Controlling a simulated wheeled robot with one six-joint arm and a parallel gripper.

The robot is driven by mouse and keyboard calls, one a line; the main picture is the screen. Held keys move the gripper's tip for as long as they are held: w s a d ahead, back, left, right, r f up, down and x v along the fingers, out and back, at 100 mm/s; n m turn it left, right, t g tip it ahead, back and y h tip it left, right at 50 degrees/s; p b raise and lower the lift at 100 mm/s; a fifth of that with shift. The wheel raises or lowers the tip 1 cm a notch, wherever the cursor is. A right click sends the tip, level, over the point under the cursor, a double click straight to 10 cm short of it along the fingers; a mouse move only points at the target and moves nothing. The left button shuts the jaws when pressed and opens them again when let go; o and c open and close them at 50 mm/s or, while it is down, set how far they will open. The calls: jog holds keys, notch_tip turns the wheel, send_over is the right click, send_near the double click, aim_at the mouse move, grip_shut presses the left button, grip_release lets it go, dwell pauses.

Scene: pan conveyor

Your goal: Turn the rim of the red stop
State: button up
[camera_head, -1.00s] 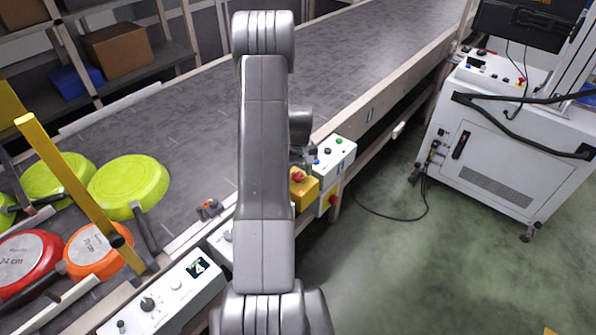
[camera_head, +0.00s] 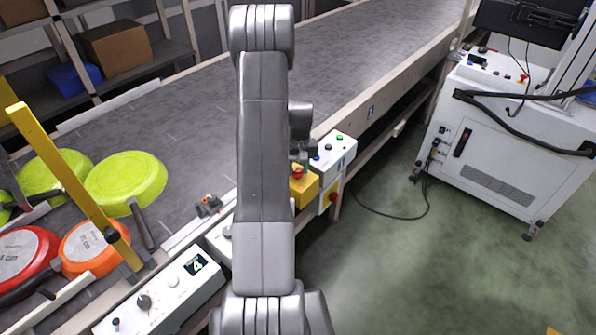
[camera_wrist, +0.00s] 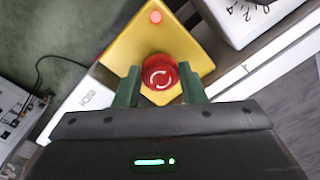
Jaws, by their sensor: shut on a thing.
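The red stop (camera_wrist: 160,74) is a round mushroom button with white turn arrows on its face, set on a yellow box (camera_wrist: 130,47). My gripper (camera_wrist: 160,84) is over it in the wrist view, with one green finger on each side of the red rim, shut on it. In the head view the red stop (camera_head: 298,173) shows on the yellow box (camera_head: 306,190), just right of my arm; my arm hides most of the gripper there. A small pinkish-red light sits on the box near its far corner.
A white button panel (camera_head: 335,148) adjoins the yellow box on the conveyor's side rail. Several pans, including a lime-green one (camera_head: 126,180), lie on the conveyor at left, behind a yellow post (camera_head: 70,180). A white cabinet (camera_head: 500,150) stands at right; green floor between is mostly free.

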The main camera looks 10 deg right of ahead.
jog(key=m+b, duration=0.2)
jog(key=m, duration=0.1)
jog(key=shift+f+m, duration=0.15)
jog(key=shift+m, duration=0.15)
jog(key=shift+m+b, duration=1)
jog(key=shift+m, duration=0.8)
jog(key=o, duration=1)
jog(key=shift+r, duration=0.25)
notch_tip(320, 180, up, 14)
jog(key=shift+s+d+f+b, duration=0.15)
jog(key=shift+f+b, duration=0.05)
jog(key=shift+b, duration=0.25)
jog(key=shift+f, duration=0.1)
